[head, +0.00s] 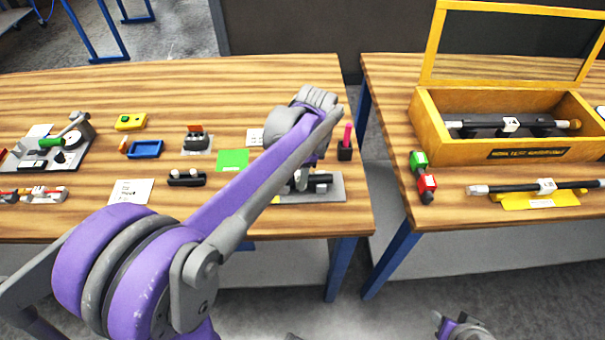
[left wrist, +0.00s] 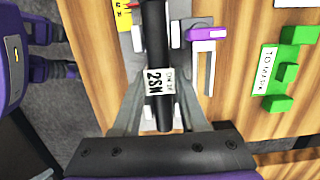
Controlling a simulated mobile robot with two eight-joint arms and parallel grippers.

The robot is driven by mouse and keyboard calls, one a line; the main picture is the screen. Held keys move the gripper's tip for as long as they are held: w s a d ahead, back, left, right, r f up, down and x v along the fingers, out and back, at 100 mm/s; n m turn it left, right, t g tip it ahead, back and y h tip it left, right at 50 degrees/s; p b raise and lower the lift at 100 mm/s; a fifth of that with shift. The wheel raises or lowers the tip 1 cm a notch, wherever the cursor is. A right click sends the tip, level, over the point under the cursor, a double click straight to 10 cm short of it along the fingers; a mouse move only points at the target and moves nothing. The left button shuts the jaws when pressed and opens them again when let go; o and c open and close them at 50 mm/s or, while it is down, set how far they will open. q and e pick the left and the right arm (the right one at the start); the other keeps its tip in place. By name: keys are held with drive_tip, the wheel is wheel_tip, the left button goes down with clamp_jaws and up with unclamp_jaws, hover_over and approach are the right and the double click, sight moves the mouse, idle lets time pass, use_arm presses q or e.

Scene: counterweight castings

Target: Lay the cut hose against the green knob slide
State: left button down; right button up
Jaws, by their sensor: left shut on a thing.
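The cut hose (left wrist: 155,45) is a black tube with a white "2SN" label. My left gripper (left wrist: 160,98) is shut on it near the label. The hose lies along a grey fixture plate (head: 335,191) between pale clamp blocks; whether it rests fully down is unclear. In the head view a short black end of the hose (head: 321,178) shows, and my arm covers the rest. A slide with a purple knob (left wrist: 204,34) sits beside the hose, a little apart. I cannot make out a green knob slide on this plate. My right gripper (head: 460,328) shows only partly at the bottom edge.
Green blocks (left wrist: 277,103) stand by a "TO MARK" card beside the plate. A green mat (head: 233,160) and a pink-topped black block (head: 345,152) are nearby. A left fixture has a green handle (head: 50,142). The right table holds a wooden case (head: 465,154) beyond a gap.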

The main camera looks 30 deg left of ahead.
use_arm(q)
drive_tip(key=shift+s+a, duration=0.1)
drive_tip(key=shift+a, duration=0.05)
drive_tip(key=shift+c, duration=1.8)
unclamp_jaws()
drive_tip(key=shift+r, duration=0.1)
drive_tip(key=shift+r+p, duration=1.9)
drive_tip(key=shift+r, duration=1.55)
use_arm(e)
drive_tip(key=r, duration=0.1)
drive_tip(key=w+r, duration=0.1)
drive_tip(key=r, duration=0.1)
drive_tip(key=w+r, duration=0.1)
drive_tip(key=r, duration=0.1)
drive_tip(key=shift+s, duration=0.1)
